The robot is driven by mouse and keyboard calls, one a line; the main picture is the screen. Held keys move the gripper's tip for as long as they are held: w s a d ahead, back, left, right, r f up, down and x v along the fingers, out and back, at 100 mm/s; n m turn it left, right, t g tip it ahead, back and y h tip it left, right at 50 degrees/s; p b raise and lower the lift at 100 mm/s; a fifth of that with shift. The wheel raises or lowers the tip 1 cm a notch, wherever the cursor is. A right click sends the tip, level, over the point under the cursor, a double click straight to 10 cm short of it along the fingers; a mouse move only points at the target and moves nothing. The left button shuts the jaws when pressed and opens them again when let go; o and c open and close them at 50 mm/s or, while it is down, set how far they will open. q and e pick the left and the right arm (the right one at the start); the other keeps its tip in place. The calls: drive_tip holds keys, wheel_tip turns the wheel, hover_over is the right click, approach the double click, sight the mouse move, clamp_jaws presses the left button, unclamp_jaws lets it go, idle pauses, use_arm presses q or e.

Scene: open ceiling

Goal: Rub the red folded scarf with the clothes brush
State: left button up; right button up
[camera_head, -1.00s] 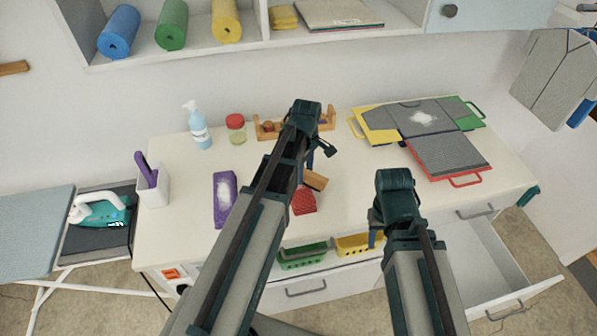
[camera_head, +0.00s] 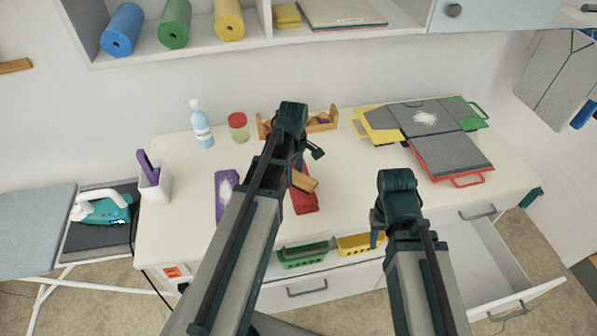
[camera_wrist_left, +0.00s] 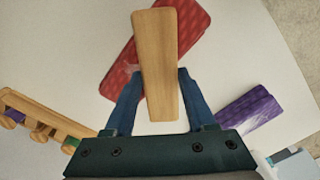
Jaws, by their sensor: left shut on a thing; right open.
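The red folded scarf (camera_head: 304,200) lies on the table, partly hidden by my left arm and the brush in the head view. In the left wrist view the scarf (camera_wrist_left: 190,22) lies under the brush, with a pale patch near its middle. My left gripper (camera_wrist_left: 157,80) is shut on the wooden clothes brush (camera_wrist_left: 157,45), which is over the scarf. The brush (camera_head: 304,181) also shows in the head view. Whether its underside touches the scarf is hidden. My right gripper (camera_head: 377,232) is open and empty, in front of the table edge.
A purple folded scarf (camera_head: 222,205) with a pale patch lies left of my left arm. A wooden rack (camera_head: 322,123), a jar (camera_head: 238,128) and a spray bottle (camera_head: 202,128) stand behind. A folding board (camera_head: 452,158) lies right. An open drawer (camera_head: 492,270) juts out at front right.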

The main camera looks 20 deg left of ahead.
use_arm(q)
drive_tip(key=shift+w, duration=0.1)
drive_tip(key=shift+w+a, duration=0.3)
drive_tip(key=shift+w, duration=0.1)
drive_tip(key=shift+w+d, duration=0.5)
drive_tip(key=shift+d, duration=0.4)
drive_tip(key=shift+w+d, duration=0.5)
drive_tip(key=shift+d, duration=0.35)
drive_tip(key=shift+r, duration=0.1)
drive_tip(key=shift+s+a, duration=0.1)
drive_tip(key=shift+a, duration=0.05)
drive_tip(key=shift+s+a, duration=0.5)
drive_tip(key=shift+a, duration=0.3)
drive_tip(key=shift+s+a, duration=0.45)
drive_tip(key=shift+a, duration=0.35)
